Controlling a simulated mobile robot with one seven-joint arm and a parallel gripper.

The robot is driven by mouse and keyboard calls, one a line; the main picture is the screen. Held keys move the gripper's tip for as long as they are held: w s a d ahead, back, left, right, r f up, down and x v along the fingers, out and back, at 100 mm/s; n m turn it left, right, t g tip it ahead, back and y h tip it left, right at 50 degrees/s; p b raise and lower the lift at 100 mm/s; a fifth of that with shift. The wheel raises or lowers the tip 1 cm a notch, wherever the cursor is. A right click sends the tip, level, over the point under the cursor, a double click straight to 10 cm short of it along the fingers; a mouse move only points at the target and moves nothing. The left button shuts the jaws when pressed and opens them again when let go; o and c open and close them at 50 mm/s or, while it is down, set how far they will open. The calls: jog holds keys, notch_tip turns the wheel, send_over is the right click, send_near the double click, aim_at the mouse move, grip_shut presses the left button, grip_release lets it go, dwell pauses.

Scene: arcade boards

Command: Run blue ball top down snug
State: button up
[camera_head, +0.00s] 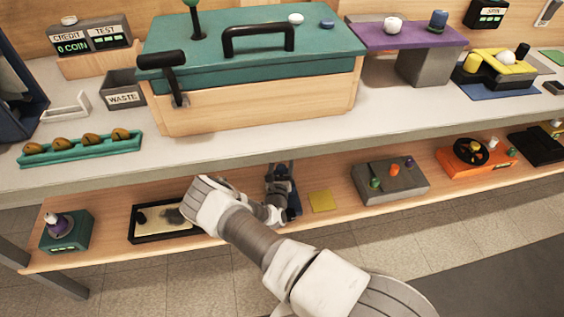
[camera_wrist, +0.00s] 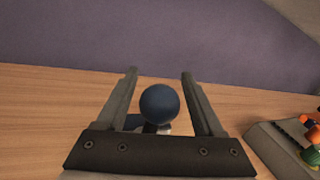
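The blue ball top (camera_wrist: 159,104) is a dark blue sphere in the wrist view. It sits on a short, partly hidden stem with a pale collar, above a blue base (camera_wrist: 132,122). My gripper (camera_wrist: 159,76) is open, with one finger on each side of the ball and a visible gap at both sides. In the head view my gripper (camera_head: 281,172) reaches down over the lower wooden shelf, and the blue base (camera_head: 294,205) shows beside it. The ball itself is hidden there by my gripper. Whether the ball sits tight on its stem cannot be told.
A grey box with coloured knobs (camera_head: 390,184) stands to the right on the lower shelf (camera_head: 330,230), past a yellow square (camera_head: 322,201). A black-framed tray (camera_head: 160,236) lies to the left. The upper counter (camera_head: 240,150) overhangs just above my gripper.

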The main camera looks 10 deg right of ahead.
grip_shut()
jog(key=shift+s+d+m+g+h, duration=0.1)
jog(key=shift+m+g+h, duration=0.25)
jog(key=shift+h, duration=0.25)
jog(key=shift+o, duration=1.1)
grip_release()
jog(key=p+v, duration=0.3)
jog(key=v, duration=1.4)
jog(key=shift+s, duration=0.2)
jog(key=shift+s+f, duration=0.1)
